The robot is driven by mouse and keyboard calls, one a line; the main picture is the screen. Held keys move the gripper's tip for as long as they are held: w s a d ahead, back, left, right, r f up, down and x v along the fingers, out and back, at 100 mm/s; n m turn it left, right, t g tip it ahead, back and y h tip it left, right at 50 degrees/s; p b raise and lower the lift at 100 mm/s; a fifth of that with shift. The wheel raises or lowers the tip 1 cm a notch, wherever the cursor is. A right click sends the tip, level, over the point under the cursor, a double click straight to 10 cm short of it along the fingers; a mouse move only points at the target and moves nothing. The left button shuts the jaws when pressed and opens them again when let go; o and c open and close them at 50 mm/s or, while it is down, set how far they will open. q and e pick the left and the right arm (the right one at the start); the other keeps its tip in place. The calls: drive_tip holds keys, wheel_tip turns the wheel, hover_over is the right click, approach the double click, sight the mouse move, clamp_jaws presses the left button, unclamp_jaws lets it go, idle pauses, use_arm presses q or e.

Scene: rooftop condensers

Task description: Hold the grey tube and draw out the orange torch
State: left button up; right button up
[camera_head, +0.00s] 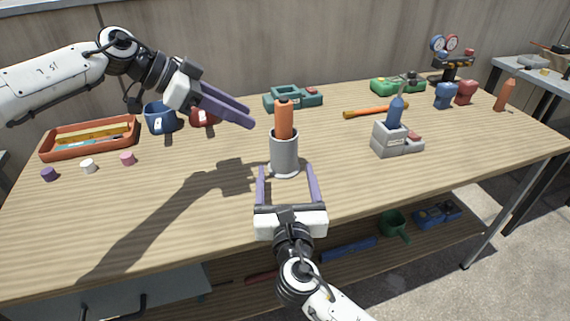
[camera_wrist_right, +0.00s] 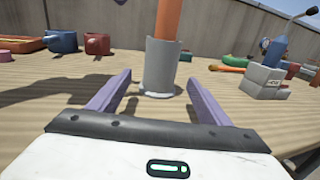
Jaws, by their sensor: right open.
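The grey tube (camera_head: 284,152) stands upright on the wooden table near its middle. The orange torch (camera_head: 284,118) stands in it, its upper part sticking out of the top. In the right wrist view the tube (camera_wrist_right: 160,66) is straight ahead and the torch (camera_wrist_right: 167,18) runs out of the top of the picture. My right gripper (camera_head: 287,170) is open and empty, low at the near side of the tube, its fingers (camera_wrist_right: 158,80) pointing at it on either side. My left gripper (camera_head: 252,116) is in the air left of the torch, apart from it; whether its fingers are parted is unclear.
A grey block holder (camera_head: 387,140) with a blue tool (camera_head: 396,110) stands to the right. An orange-handled hammer (camera_head: 375,111) and teal case (camera_head: 293,97) lie behind. An orange tray (camera_head: 90,138), blue mug (camera_head: 160,118) and small caps are at left. The front left tabletop is clear.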

sight(285, 162)
drive_tip(key=shift+w+a, duration=0.15)
drive_tip(key=shift+w, duration=2.55)
